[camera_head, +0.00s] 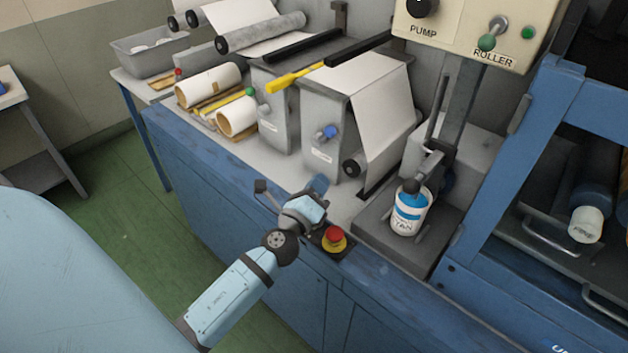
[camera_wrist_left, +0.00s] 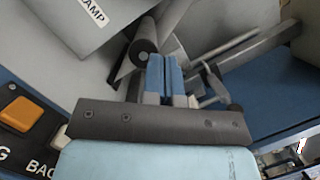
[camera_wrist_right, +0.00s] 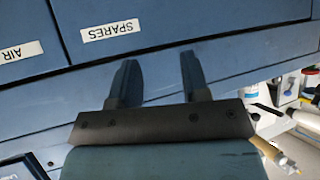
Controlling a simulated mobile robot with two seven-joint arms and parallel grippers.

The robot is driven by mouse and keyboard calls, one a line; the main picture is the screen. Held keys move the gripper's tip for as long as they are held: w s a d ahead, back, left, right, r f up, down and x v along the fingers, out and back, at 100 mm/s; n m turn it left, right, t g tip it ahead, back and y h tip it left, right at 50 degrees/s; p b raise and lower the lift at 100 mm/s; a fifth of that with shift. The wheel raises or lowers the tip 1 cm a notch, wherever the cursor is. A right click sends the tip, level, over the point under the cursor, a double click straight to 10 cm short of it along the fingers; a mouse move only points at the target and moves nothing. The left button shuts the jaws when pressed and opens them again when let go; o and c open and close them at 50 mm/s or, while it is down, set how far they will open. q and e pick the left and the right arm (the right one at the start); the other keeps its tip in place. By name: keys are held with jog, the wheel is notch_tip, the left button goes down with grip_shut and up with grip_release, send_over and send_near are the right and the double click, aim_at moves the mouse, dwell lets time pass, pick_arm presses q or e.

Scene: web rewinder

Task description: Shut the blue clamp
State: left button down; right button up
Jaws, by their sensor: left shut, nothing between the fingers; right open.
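The blue clamp appears to be the small blue knob (camera_head: 329,132) on the front of the right grey stand, above a white label too small to read. My left gripper (camera_head: 318,184) is shut and empty, below and in front of that stand, apart from the knob. In the left wrist view its fingertips (camera_wrist_left: 166,78) are together near a dark roller end (camera_wrist_left: 143,52); a label ending in "AMP" (camera_wrist_left: 93,12) shows, but no blue knob. My right gripper (camera_wrist_right: 158,78) is open and empty before blue drawers; it is not in the head view.
A red emergency button (camera_head: 334,236) on a yellow base sits close beside my left wrist. A white and blue can (camera_head: 409,211) stands on a dark tray to the right. A yellow lever (camera_head: 297,74) and paper rolls (camera_head: 238,118) lie farther left. Green floor is clear in front.

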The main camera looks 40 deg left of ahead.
aim_at(324, 136)
pick_arm(q)
jog(key=w+a+r+p, duration=0.1)
jog(key=w, duration=0.1)
jog(key=w+a+r+p, duration=0.1)
jog(key=w, duration=0.2)
jog(key=w+a+r+p, duration=0.1)
jog(key=w, duration=0.1)
jog(key=shift+w+r, duration=0.2)
jog(key=shift+w+a+p, duration=0.15)
jog(key=shift+p, duration=0.15)
jog(key=shift+r, duration=0.1)
